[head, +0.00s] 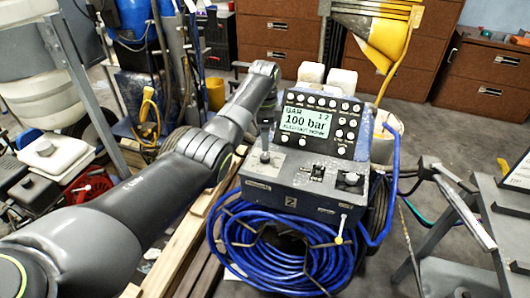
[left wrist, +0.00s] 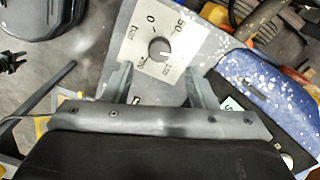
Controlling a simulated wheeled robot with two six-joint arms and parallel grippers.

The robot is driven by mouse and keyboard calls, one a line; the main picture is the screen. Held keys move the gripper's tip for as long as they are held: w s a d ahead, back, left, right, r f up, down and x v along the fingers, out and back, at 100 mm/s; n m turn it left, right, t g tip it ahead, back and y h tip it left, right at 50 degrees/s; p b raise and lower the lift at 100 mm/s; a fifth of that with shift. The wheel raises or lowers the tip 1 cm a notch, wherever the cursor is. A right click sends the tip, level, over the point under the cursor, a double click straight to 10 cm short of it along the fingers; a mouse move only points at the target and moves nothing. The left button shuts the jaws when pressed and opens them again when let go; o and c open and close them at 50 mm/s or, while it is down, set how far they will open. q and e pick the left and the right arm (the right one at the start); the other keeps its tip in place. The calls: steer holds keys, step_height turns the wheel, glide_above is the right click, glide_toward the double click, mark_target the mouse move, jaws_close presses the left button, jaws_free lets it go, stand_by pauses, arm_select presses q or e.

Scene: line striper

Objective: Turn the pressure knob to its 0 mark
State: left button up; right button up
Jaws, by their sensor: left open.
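The pressure knob (left wrist: 160,48) is a small dark round knob on a pale dial plate (left wrist: 185,66) in the left wrist view. A 0 is printed above it and a 50 to its upper right; other marks are hard to read. A pale line on the knob seems to point to the lower right, away from the 0. My left gripper (left wrist: 163,86) is open and empty, its two fingers spread just below the knob and apart from it. My right gripper is not visible.
The striper's display (head: 305,122) reads 100 bar, with buttons around it. A coiled blue hose (head: 285,250) hangs at its front. A blue paint-spattered part (left wrist: 252,82) lies right of the plate in the left wrist view.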

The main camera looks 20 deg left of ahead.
mark_target(265, 156)
arm_select(q)
step_height(265, 156, down, 6)
steer(key=shift+s+r+b, duration=0.1)
steer(key=shift+b, duration=0.2)
steer(key=shift+f, duration=0.45)
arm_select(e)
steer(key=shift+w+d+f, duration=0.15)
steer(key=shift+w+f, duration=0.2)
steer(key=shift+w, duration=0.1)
arm_select(q)
steer(key=c, duration=1)
steer(key=shift+o, duration=0.2)
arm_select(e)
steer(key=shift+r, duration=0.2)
